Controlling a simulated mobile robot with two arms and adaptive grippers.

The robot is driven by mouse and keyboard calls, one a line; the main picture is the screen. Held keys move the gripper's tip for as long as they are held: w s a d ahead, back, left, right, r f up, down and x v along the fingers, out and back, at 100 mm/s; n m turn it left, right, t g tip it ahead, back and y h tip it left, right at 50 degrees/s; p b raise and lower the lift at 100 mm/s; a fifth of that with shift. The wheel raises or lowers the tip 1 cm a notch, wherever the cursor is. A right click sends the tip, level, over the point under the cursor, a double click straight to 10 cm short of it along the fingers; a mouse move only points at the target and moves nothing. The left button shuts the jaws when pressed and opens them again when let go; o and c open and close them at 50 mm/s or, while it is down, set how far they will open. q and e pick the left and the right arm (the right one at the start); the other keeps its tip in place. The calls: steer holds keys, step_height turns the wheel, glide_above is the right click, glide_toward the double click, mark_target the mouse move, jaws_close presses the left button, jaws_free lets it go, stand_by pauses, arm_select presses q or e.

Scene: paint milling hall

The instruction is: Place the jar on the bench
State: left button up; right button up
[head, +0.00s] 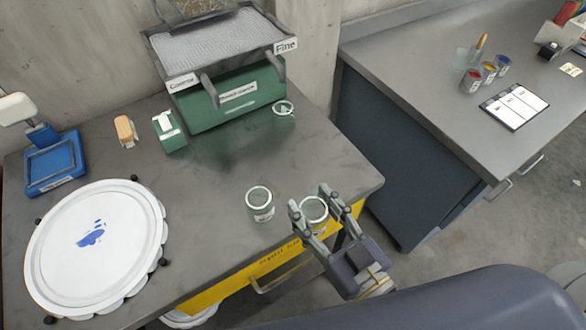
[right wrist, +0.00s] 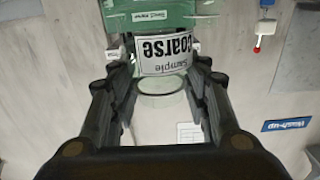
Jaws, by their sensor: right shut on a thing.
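My right gripper (head: 309,197) is shut on a clear glass jar (head: 314,211) with a pale green rim, at the front right edge of the grey bench (head: 215,165). The jar is upright or nearly so; whether its base touches the bench I cannot tell. In the right wrist view the jar (right wrist: 160,100) is between both fingers, and a white label (right wrist: 165,57) reading "Sample coarse" shows there upside down. A second, similar jar (head: 260,205) stands on the bench just left of the gripper. A third (head: 284,110) is by the green machine. My left gripper is out of view.
A green machine (head: 225,105) marked Coarse and Fine stands at the bench's back. Another table (head: 420,85) with paint pots stands at right, across a gap. The bench middle is clear.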

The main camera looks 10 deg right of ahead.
steer(key=w+f+p, duration=0.1)
steer(key=w, duration=0.2)
steer(key=w+f+p, duration=0.1)
steer(key=w+f, duration=0.1)
steer(key=w, duration=0.2)
steer(key=w+f+p, duration=0.1)
steer(key=w, duration=0.3)
steer(key=shift+w+a+f, duration=0.2)
steer(key=shift+a, duration=0.2)
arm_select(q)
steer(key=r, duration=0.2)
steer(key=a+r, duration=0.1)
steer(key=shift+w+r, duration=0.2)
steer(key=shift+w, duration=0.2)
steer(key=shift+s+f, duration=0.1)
arm_select(e)
steer(key=shift+f, duration=0.15)
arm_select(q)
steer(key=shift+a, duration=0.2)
arm_select(e)
steer(key=o, duration=1)
steer(key=shift+c, duration=0.2)
steer(key=shift+s, duration=0.1)
